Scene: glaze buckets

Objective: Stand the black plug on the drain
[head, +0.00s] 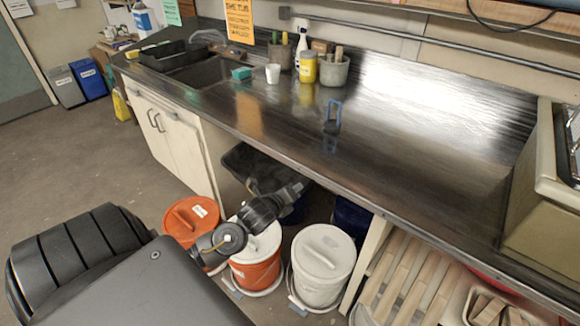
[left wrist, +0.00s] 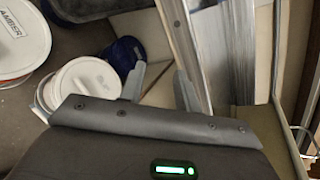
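I cannot clearly make out a black plug or the drain in either view. The sink (head: 208,74) is at the back left of the counter, and its bottom is mostly hidden. A small dark object with a blue loop handle (head: 333,117) stands on the counter's middle; I cannot tell what it is. My left gripper (head: 297,188) is low in front of the counter, above the buckets and well apart from the sink. In the left wrist view its two grey fingers (left wrist: 160,84) are spread with nothing held between them. My right gripper is not in view.
A black tray (head: 160,55), a teal sponge (head: 241,73), a white cup (head: 273,74), a yellow jar (head: 307,68) and a grey pot (head: 334,71) line the counter's back. Lidded buckets (head: 322,258) stand below. The counter's right part (head: 430,120) is clear.

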